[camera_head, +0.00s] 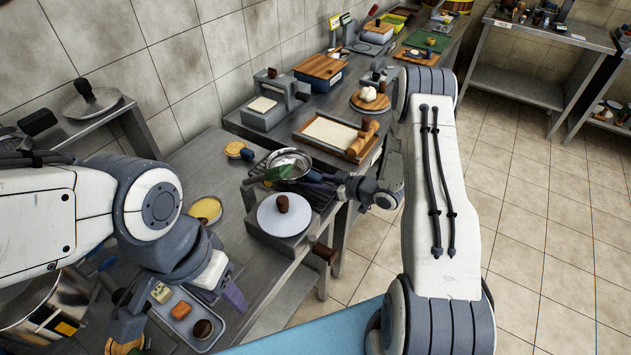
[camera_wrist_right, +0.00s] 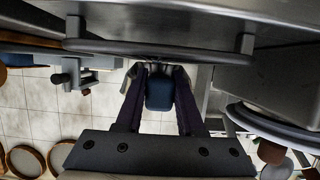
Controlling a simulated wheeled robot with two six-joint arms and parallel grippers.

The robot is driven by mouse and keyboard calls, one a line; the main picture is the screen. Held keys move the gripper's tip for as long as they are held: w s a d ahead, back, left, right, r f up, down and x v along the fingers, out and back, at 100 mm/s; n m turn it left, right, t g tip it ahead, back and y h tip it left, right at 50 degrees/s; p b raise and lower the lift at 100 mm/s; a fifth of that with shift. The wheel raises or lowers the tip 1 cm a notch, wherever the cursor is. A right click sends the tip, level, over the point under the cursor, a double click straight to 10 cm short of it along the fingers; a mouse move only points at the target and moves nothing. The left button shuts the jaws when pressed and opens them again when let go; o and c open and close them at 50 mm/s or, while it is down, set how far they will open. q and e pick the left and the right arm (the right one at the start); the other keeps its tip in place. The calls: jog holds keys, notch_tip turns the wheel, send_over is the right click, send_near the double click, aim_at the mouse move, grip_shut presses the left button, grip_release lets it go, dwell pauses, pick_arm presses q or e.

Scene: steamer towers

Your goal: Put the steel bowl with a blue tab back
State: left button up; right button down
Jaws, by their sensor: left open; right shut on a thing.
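The steel bowl (camera_head: 291,158) is at the black rack beside the counter edge, in the middle of the head view. A dark green piece (camera_head: 279,173) shows at its near left side. My right gripper (camera_head: 312,178) reaches in from the right at the bowl's near right rim. In the right wrist view, my right gripper's (camera_wrist_right: 158,90) purple fingers are closed on a blue piece (camera_wrist_right: 158,94), apparently the bowl's tab. The bowl's underside is hidden. My left gripper (camera_head: 178,297) is open and empty above a grey tray at the lower left.
A white round lid (camera_head: 284,216) with a brown knob sits on a box just in front of the bowl. The grey tray (camera_head: 212,341) holds small food pieces. A yellow dish (camera_head: 206,210) lies on the steel counter. A wood-framed board (camera_head: 330,133) with a roller stands behind.

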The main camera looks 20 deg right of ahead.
jog(key=shift+f, duration=0.15)
jog(key=shift+c, duration=2.2)
grip_release()
jog(key=b+v, duration=0.2)
jog(key=v, duration=0.8)
jog(key=shift+s+d, duration=0.2)
